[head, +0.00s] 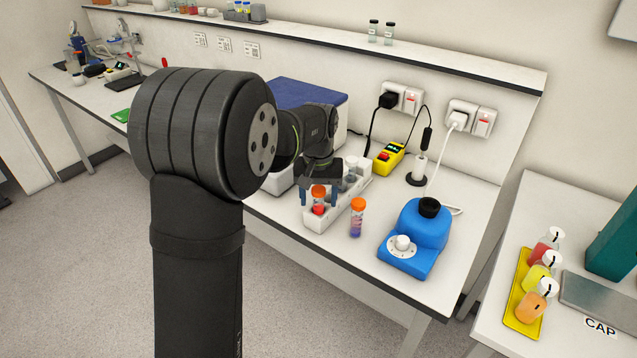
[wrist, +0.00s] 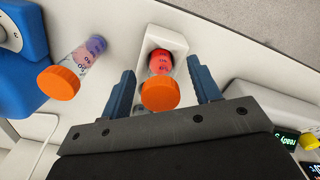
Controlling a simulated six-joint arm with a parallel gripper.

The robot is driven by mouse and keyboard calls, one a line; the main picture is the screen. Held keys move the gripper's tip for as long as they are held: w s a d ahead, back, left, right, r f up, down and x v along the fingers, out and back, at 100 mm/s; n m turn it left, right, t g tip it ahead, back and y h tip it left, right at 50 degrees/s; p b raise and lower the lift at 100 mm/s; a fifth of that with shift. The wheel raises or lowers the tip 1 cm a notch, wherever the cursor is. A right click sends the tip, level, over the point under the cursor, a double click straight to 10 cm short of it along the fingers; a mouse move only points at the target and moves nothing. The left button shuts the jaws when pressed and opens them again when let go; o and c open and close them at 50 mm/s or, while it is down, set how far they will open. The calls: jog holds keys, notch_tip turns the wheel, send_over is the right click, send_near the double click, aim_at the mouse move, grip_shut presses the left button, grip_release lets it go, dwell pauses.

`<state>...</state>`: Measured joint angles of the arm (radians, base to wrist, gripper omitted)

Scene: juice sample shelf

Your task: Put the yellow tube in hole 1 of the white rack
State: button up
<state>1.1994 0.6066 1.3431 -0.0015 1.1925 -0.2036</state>
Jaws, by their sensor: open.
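The white rack (head: 339,215) stands on the bench; its end shows in the wrist view (wrist: 168,36). A red-filled tube with an orange cap (head: 318,190) is at the rack's near end; it also shows in the wrist view (wrist: 160,64). My gripper (head: 320,195) is open, with its blue fingers on either side of this tube, apparently not touching it; the fingers show in the wrist view (wrist: 162,88). A purple-filled tube with an orange cap (head: 357,218) stands on the bench right of the rack. I see no clearly yellow tube. Hole numbers are not readable.
A yellow device (head: 389,158) and power cables are behind the rack. Capped bottles on a yellow tray (head: 511,309) are on the right table. A blue-topped box (head: 300,95) stands behind my arm.

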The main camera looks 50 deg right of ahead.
notch_tip(320, 180, up, 17)
jog(key=shift+r, duration=0.15)
dwell(0.5)
notch_tip(320, 180, down, 18)
jog(key=shift+r, duration=0.45)
jog(key=shift+r, duration=0.15)
